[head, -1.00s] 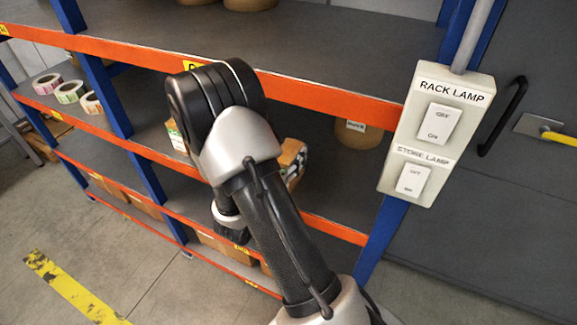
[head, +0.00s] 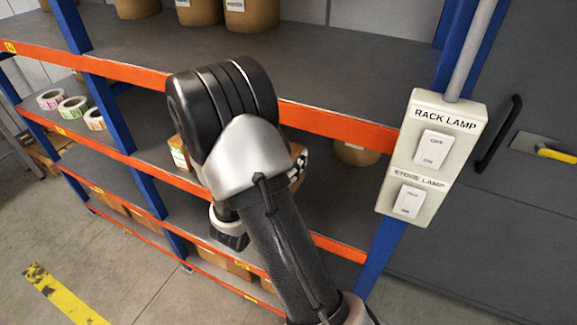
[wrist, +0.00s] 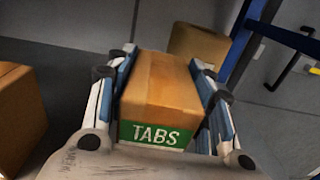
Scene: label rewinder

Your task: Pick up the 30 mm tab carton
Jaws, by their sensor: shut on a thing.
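A brown carton with a green TABS label (wrist: 160,95) sits between the two fingers of my gripper (wrist: 164,62) in the wrist view. The fingers are shut on its left and right sides, and the label faces the camera. No size can be read on it. In the head view my arm hides most of the gripper; only a bit of a finger and brown carton shows right of the wrist joint (head: 298,165). Whether the carton touches the shelf is hidden.
An orange shelf beam (head: 340,128) runs above the gripper's bay. A blue upright and a lamp switch box (head: 430,155) are on the right.

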